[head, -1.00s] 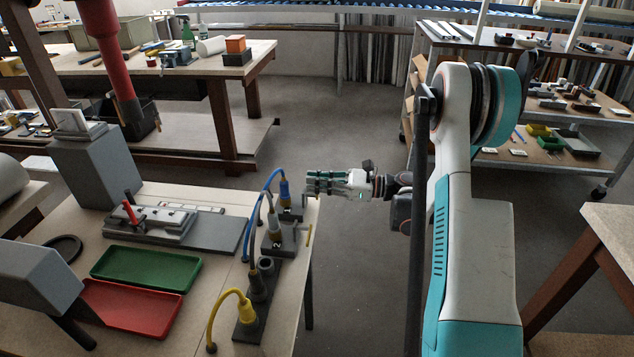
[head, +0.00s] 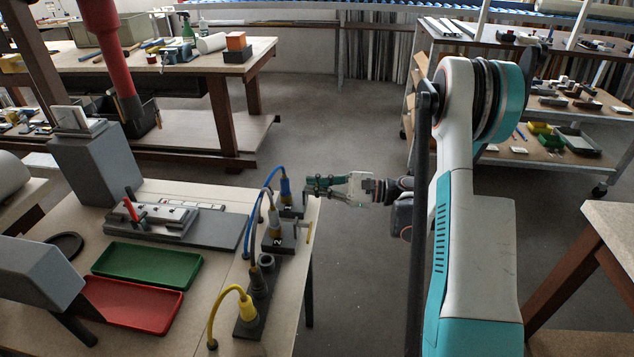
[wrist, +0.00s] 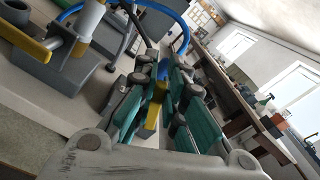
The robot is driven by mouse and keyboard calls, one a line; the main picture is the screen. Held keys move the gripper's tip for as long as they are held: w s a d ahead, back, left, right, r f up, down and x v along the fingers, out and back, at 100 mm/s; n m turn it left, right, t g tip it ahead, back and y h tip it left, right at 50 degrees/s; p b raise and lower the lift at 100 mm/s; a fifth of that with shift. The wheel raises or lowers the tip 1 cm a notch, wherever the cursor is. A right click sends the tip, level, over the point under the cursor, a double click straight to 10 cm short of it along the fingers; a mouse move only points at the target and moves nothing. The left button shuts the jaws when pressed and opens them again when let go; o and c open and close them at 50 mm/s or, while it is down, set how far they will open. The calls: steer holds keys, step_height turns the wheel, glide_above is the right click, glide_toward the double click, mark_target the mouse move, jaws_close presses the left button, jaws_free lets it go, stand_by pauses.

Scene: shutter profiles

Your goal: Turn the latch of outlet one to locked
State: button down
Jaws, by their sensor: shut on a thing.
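The far outlet block (head: 291,211), with a blue plug (head: 285,188) in it, stands at the table's right edge in the head view; its number is too small to read surely. My gripper (head: 309,186) reaches it from the right. In the wrist view my gripper (wrist: 160,98) has its teal fingers closed around a yellow latch handle (wrist: 154,108). The fingers hide much of this latch, so its exact angle is hard to tell. The middle outlet (head: 276,239), marked 2, has a grey plug and its own yellow latch (head: 309,232), which also shows in the wrist view (wrist: 28,43).
A nearer block (head: 250,315) holds a yellow plug (head: 247,307) and an empty socket. Blue cables arch just left of my gripper. Green (head: 112,283) and red (head: 165,326) trays lie on the table. The floor right of the table edge is clear.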

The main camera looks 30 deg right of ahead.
steer(key=n, duration=0.2)
steer(key=s+f+n, duration=0.1)
steer(key=a+n, duration=0.1)
steer(key=n, duration=0.1)
steer(key=shift+s+f+n, duration=0.3)
steer(key=shift+f, duration=0.05)
steer(key=n, duration=0.1)
steer(key=f+n, duration=0.1)
steer(key=n, duration=0.1)
steer(key=f+n, duration=0.1)
steer(key=n, duration=0.1)
steer(key=shift+s+a+f, duration=0.1)
steer(key=shift+s+a, duration=0.1)
steer(key=shift+s, duration=0.15)
steer(key=c, duration=1.6)
jaws_free()
steer(key=shift+c, duration=0.2)
steer(key=v, duration=1.2)
